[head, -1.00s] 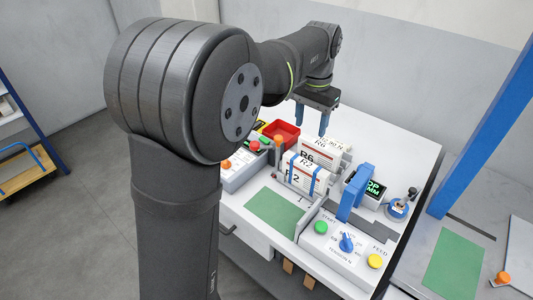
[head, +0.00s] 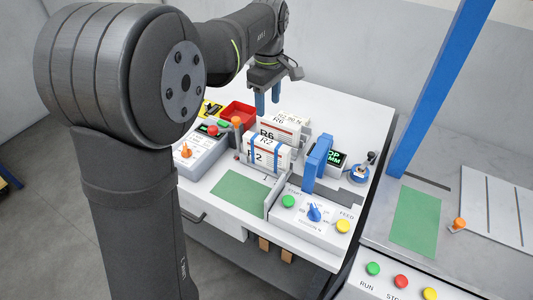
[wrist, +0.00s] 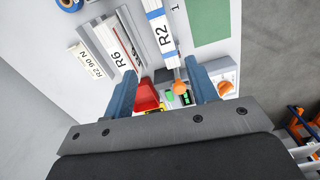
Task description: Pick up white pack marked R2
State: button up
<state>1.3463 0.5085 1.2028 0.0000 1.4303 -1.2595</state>
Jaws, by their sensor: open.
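The white pack marked R2 (head: 257,157) has blue straps and stands in a slot on the white bench in the head view. It also shows in the wrist view (wrist: 159,28), near the top centre. Another white pack, marked R6 (head: 287,135), stands just behind it; the wrist view shows it left of R2 (wrist: 117,47). My gripper (head: 268,103) is open and empty, above and behind the packs. In the wrist view its two blue fingers (wrist: 164,88) are wide apart, with neither pack between them.
A strip marked R2 90 N (head: 293,117) lies behind R6. A red tray (head: 238,115) and an orange-knobbed post (head: 237,122) are left of the packs. A blue bracket (head: 317,166) and a button panel (head: 315,212) are at the right. A green mat (head: 241,192) lies in front.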

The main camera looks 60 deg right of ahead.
aim_at(267, 141)
jog(key=shift+n, duration=0.5)
notch_tip(267, 141, down, 12)
jog(key=shift+f, duration=0.15)
jog(key=shift+a+f, duration=0.15)
jog(key=shift+f, duration=1.15)
jog(key=shift+a+f, duration=0.15)
jog(key=shift+f, duration=1.15)
jog(key=shift+w, duration=0.1)
grip_shut()
jog(key=shift+r, duration=0.1)
